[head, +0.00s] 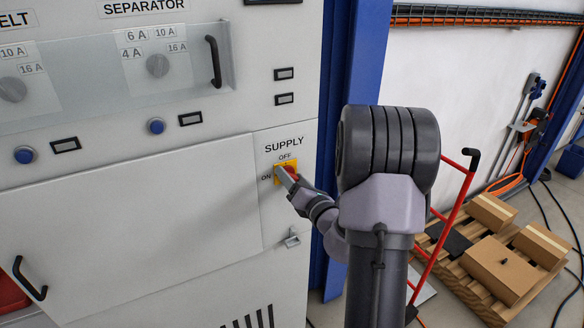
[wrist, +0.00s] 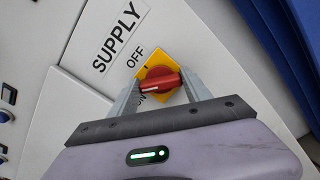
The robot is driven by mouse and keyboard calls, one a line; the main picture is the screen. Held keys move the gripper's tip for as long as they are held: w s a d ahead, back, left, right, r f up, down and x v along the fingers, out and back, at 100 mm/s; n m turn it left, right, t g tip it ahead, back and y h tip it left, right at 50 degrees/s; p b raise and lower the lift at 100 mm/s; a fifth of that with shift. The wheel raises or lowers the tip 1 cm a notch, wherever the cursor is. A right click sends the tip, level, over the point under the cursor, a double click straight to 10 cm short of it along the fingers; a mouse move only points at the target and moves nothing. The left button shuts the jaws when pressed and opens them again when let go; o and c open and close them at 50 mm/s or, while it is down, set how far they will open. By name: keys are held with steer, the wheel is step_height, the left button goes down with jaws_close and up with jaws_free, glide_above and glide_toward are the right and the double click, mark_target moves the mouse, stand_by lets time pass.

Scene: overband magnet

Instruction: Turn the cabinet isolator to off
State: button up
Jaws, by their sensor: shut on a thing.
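The isolator's red knob (wrist: 160,80) sits on a yellow plate (wrist: 186,57) with OFF and ON labels, under the SUPPLY label (head: 284,144) on the cabinet front. In the wrist view my gripper (wrist: 161,84) has one finger on each side of the knob and is shut on it. The knob's white mark points to the left in that view, nearer ON than OFF. In the head view my gripper (head: 289,178) covers part of the knob and plate.
A small latch (head: 292,238) is below the isolator. A blue post (head: 350,80) stands right of the cabinet. A red hand truck (head: 447,225) and a pallet with boxes (head: 500,268) are at the right. A black door handle (head: 215,61) projects above left.

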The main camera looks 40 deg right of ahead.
steer(key=m+p, duration=0.2)
steer(key=p, duration=0.1)
steer(key=m+p, duration=0.3)
steer(key=shift+r+m, duration=0.2)
steer(key=shift+m, duration=0.1)
steer(key=m+p, duration=0.4)
steer(key=p, duration=0.1)
steer(key=shift+d+f+m, duration=0.1)
steer(key=shift+f+m, duration=0.15)
steer(key=shift+m, duration=0.05)
steer(key=shift+f+m, duration=0.1)
steer(key=shift+m, duration=0.2)
steer(key=o, duration=1.4)
steer(key=shift+c, duration=0.2)
steer(key=shift+s, duration=0.1)
steer(key=v, duration=1.7)
steer(key=shift+s+b, duration=0.15)
steer(key=shift+b, duration=0.3)
